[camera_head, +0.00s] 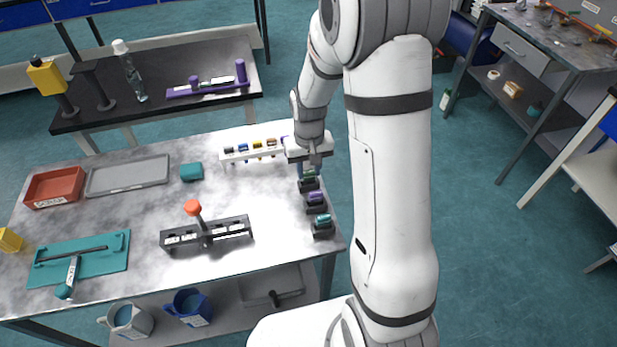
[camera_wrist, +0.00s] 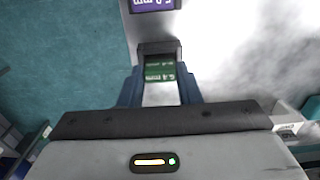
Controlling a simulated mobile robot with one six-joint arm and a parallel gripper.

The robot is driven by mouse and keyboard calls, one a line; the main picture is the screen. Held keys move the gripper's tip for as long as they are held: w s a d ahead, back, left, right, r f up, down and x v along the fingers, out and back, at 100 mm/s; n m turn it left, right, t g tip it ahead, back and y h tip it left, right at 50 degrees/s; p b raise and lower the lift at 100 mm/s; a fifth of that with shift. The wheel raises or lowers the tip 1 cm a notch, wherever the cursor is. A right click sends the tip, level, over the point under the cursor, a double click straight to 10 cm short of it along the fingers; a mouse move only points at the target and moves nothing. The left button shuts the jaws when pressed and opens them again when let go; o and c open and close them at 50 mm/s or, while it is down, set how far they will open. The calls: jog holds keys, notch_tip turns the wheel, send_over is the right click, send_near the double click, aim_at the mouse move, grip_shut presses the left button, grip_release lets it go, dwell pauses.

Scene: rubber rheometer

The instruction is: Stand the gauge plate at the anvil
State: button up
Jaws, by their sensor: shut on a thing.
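My gripper (camera_head: 311,163) is at the table's right edge, over the rearmost of three small black holders (camera_head: 309,186). In the wrist view its blue fingers (camera_wrist: 160,92) are shut on a green-labelled gauge plate (camera_wrist: 158,72), which also shows in the head view (camera_head: 310,175). The plate is at the black holder; I cannot tell whether it is still seated or lifted. A purple-labelled plate (camera_head: 316,198) and a teal one (camera_head: 323,218) stand in the holders in front. A dark fixture with an orange-knobbed post (camera_head: 205,232), perhaps the anvil, stands mid-table.
A white rack (camera_head: 229,158) with several coloured pieces stands just left of my gripper. A teal block (camera_head: 191,172), grey tray (camera_head: 128,176), red bin (camera_head: 54,187) and teal mat (camera_head: 110,262) lie further left. The table between rack and dark fixture is clear.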

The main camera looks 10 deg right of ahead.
aim_at(309, 171)
jog(key=shift+r+p, duration=2.3)
jog(key=shift+r, duration=1.2)
